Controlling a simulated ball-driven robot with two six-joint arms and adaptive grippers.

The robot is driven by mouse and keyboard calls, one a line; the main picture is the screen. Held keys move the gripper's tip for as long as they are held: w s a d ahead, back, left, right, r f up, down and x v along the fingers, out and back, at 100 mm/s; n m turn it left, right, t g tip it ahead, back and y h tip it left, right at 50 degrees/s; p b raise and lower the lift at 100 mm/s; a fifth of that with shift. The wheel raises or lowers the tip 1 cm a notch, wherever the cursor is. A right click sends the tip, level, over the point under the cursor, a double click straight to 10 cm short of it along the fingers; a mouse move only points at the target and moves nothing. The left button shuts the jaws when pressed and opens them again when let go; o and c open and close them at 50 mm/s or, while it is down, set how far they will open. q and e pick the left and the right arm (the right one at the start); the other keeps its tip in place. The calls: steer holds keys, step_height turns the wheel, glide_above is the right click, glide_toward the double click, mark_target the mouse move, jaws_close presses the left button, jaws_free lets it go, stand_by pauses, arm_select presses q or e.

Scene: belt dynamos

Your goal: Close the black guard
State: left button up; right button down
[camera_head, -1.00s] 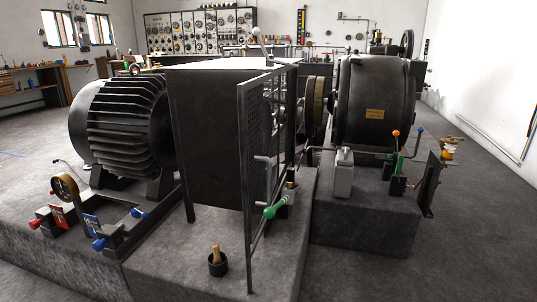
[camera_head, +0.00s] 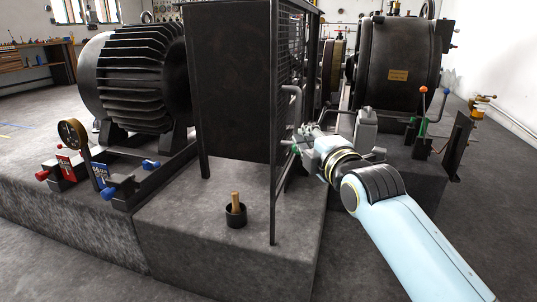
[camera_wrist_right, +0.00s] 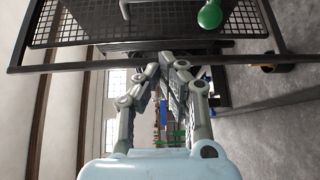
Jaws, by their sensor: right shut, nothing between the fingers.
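The black guard (camera_head: 235,85) is a tall dark box between the motor and the round machine. Its mesh door (camera_head: 291,45) stands swung out toward me, with its near upright post (camera_head: 273,190) in front of the box. My right gripper (camera_head: 299,141) is shut and empty beside the door, on its right side. In the right wrist view the closed fingertips (camera_wrist_right: 167,62) lie by a dark frame bar (camera_wrist_right: 110,62) below the mesh (camera_wrist_right: 80,25). I cannot tell whether they touch. A green knob (camera_wrist_right: 210,15) shows above. My left gripper is out of view.
A finned motor (camera_head: 135,80) stands left and a round black machine (camera_head: 385,75) right. A black cup with a wooden handle (camera_head: 236,213) sits on the plinth near the door's foot. Red and blue clamps lie at left. Floor at front right is clear beside my arm.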

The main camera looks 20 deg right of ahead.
mark_target(299, 91)
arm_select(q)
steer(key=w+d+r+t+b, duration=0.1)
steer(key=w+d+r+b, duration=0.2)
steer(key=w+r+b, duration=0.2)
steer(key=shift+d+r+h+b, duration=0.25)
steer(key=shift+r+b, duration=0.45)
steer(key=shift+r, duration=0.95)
arm_select(e)
steer(key=w+d, duration=0.3)
steer(key=w, duration=1.1)
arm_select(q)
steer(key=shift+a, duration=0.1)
arm_select(e)
steer(key=shift+r, duration=0.1)
steer(key=shift+w, duration=0.1)
